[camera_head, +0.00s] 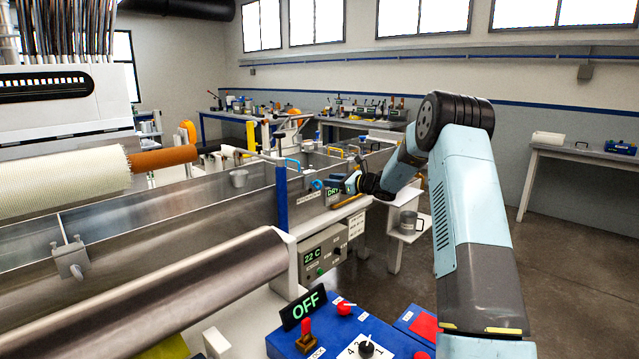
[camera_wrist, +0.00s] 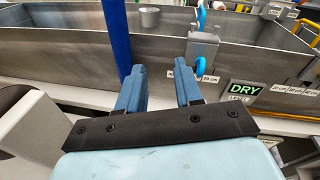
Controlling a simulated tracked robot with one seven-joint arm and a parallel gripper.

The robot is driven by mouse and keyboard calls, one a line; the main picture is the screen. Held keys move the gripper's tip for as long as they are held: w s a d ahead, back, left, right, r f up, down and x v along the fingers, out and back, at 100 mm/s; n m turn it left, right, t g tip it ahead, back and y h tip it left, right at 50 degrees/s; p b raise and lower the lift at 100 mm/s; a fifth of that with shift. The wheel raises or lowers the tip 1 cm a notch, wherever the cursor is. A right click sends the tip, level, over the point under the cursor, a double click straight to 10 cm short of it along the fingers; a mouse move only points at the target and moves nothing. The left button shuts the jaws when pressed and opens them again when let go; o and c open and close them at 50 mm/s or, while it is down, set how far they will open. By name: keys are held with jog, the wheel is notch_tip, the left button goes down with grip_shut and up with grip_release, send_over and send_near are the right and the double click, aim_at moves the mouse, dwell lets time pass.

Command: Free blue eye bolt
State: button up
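The blue eye bolt (camera_wrist: 201,20) shows as an upright blue ring above a grey metal block (camera_wrist: 203,48) on the near wall of the bath (camera_wrist: 60,55). In the head view the blue ring (camera_head: 317,184) is small, just left of my gripper (camera_head: 336,183). In the wrist view my gripper (camera_wrist: 160,75) is open, with a clear gap between its two blue fingers and nothing in it. The ring and block lie ahead of the fingers, slightly right of the right fingertip. I see no contact, and the bolt's lower part is hidden.
A blue post (camera_wrist: 116,40) stands left of the bolt. A green DRY display (camera_wrist: 245,89) is on the bath wall. A metal cup (camera_head: 238,178) is at the bath. A blue control box (camera_head: 350,335) with an OFF sign (camera_head: 304,306) is in front.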

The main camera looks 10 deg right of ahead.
aim_at(318, 181)
jog(key=w+d+f+m+t+h, duration=0.1)
jog(key=w+d+f+m+t, duration=0.25)
jog(key=w+d+f, duration=0.2)
jog(key=shift+m+g, duration=0.35)
jog(key=shift+g, duration=0.1)
jog(key=x, duration=1.3)
jog(key=shift+s+a, duration=0.15)
jog(key=shift+a, duration=0.2)
